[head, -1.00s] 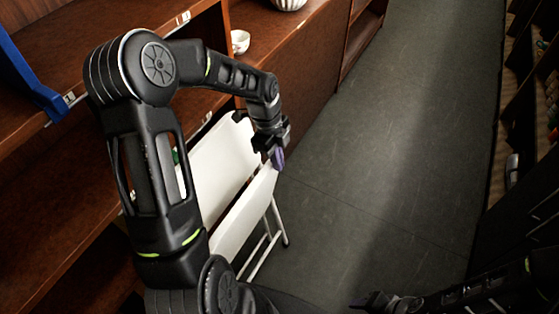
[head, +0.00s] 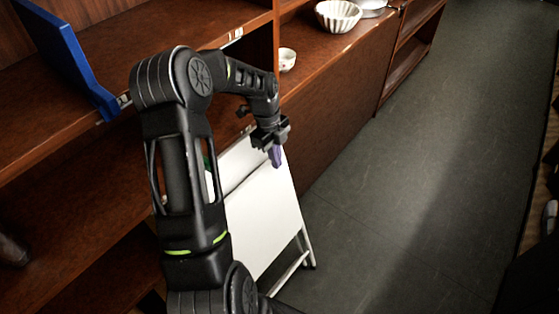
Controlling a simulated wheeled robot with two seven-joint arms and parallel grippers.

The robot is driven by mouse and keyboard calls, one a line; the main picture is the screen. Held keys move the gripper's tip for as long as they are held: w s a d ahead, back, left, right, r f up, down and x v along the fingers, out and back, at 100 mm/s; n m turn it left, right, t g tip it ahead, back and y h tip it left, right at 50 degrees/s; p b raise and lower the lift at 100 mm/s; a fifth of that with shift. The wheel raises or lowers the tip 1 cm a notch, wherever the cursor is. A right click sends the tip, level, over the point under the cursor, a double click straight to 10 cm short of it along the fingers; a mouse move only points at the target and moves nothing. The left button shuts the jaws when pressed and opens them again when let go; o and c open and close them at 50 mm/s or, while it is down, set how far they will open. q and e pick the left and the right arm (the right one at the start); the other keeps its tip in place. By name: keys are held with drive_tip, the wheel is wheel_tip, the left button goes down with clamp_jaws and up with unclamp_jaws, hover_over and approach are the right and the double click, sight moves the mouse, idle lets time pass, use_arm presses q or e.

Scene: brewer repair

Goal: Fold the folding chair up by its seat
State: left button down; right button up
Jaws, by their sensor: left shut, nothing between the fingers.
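The white folding chair (head: 265,215) stands beside the shelf unit, partly hidden by my left arm. Its large white seat panel is steeply tilted, close in front of the backrest (head: 237,165), of which only part shows. A white leg frame (head: 303,258) with a dark foot reaches the floor at the right. My left gripper (head: 276,157) is shut and empty, with its purple fingertips at the upper edge of the seat panel. I cannot tell whether they touch it. My right gripper is out of view.
A wooden shelf unit (head: 325,110) runs along the left and back. It holds a blue panel (head: 68,58), a small white cup (head: 287,59) and a fluted white bowl (head: 338,15).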

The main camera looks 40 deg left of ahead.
use_arm(q)
wheel_tip(320, 180, up, 8)
drive_tip(key=a, duration=0.1)
drive_tip(key=shift+a+f, duration=0.15)
drive_tip(key=shift+a, duration=0.05)
idle(0.7)
